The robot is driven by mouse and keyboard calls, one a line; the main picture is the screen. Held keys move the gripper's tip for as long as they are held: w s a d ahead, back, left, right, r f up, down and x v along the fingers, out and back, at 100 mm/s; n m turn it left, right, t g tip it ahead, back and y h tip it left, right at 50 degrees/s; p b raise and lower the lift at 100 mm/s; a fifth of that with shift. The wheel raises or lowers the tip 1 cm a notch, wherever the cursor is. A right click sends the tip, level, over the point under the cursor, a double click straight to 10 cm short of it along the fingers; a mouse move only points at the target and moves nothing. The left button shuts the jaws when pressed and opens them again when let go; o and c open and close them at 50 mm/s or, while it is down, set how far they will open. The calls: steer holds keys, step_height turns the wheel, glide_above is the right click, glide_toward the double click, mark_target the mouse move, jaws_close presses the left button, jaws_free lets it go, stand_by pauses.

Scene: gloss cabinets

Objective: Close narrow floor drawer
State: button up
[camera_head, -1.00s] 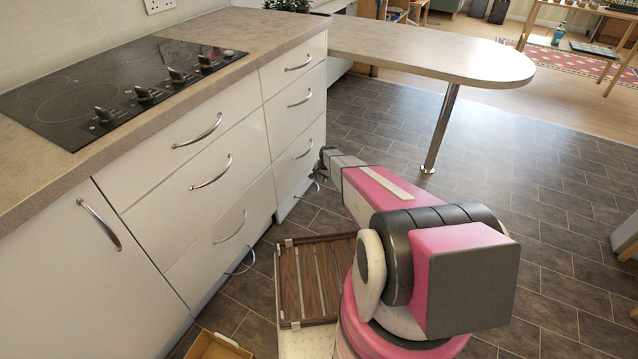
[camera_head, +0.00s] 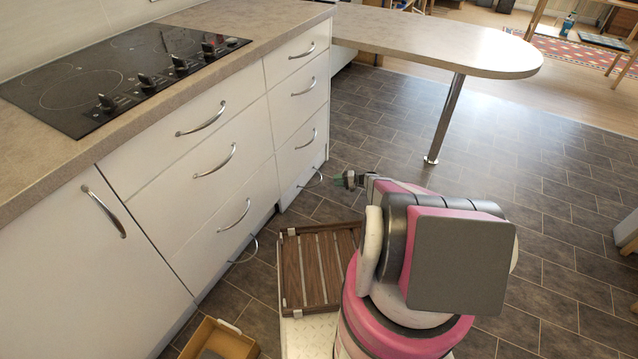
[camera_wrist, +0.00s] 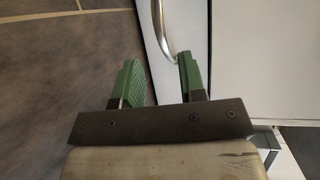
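The narrow floor drawer (camera_head: 302,186) is the low white front at the bottom of the narrow drawer column, with a curved metal handle (camera_head: 312,180). Its front appears to stand forward, while a dark recess shows under the wide column beside it; how far out it is cannot be told. My gripper (camera_head: 345,180) is low, just right of that handle, apart from it. In the wrist view my gripper (camera_wrist: 160,72) has its two green fingers open and empty. A metal handle (camera_wrist: 163,35) on a white front lies ahead, between the fingertip directions.
A slatted wooden tray (camera_head: 318,270) lies beside my base. A cardboard box (camera_head: 222,338) is at the lower left. The wide column's floor handle (camera_head: 245,250) juts out low.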

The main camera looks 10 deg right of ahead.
steer(key=x, duration=1)
steer(key=shift+a, duration=0.25)
steer(key=shift+w+f, duration=0.1)
steer(key=shift+w, duration=0.05)
jaws_close()
